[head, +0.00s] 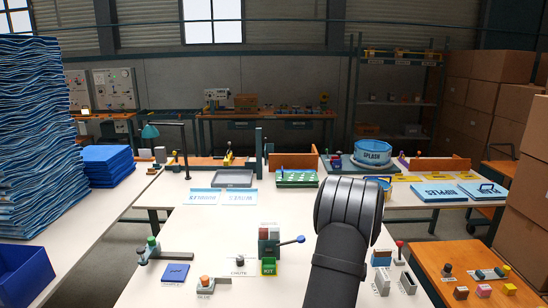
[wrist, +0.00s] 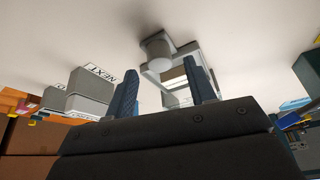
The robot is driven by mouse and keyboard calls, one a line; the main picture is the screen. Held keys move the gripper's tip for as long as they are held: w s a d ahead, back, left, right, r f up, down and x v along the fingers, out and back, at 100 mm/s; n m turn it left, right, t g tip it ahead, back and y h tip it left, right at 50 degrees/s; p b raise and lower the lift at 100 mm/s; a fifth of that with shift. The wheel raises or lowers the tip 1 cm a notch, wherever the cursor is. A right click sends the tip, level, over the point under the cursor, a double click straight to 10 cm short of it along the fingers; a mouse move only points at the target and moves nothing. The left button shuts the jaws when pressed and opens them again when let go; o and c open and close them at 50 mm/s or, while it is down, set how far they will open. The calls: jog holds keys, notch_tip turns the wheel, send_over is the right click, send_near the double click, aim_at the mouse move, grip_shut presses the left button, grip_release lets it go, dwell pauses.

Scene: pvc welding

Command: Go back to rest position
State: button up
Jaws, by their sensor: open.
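My gripper (wrist: 163,84) shows in the wrist view with its two dark blue fingers wide apart. Nothing is held between them. A pale grey fixture with a round knob (wrist: 158,46) shows beyond the fingertips, apart from them as far as I can tell. In the head view my black arm rises over the right part of the white bench (head: 205,235), and the fingers are hidden there.
On the bench are a chute with a green bin (head: 268,266), a blue pad (head: 175,273), a lever fixture (head: 152,249) and a green tray (head: 297,179). Grey blocks (wrist: 92,88), one labelled NEXT, stand left of my fingers. Blue stacks (head: 40,130) stand left, cartons (head: 515,150) right.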

jog(key=x, duration=0.3)
jog(key=shift+w+r, duration=0.15)
jog(key=shift+w, duration=1.15)
jog(key=shift+s, duration=0.5)
jog(key=shift+s+r, duration=0.2)
jog(key=shift+s, duration=0.25)
jog(key=shift+s+r, duration=0.2)
jog(key=shift+s, duration=0.25)
jog(key=v, duration=1.5)
jog(key=shift+s, duration=0.2)
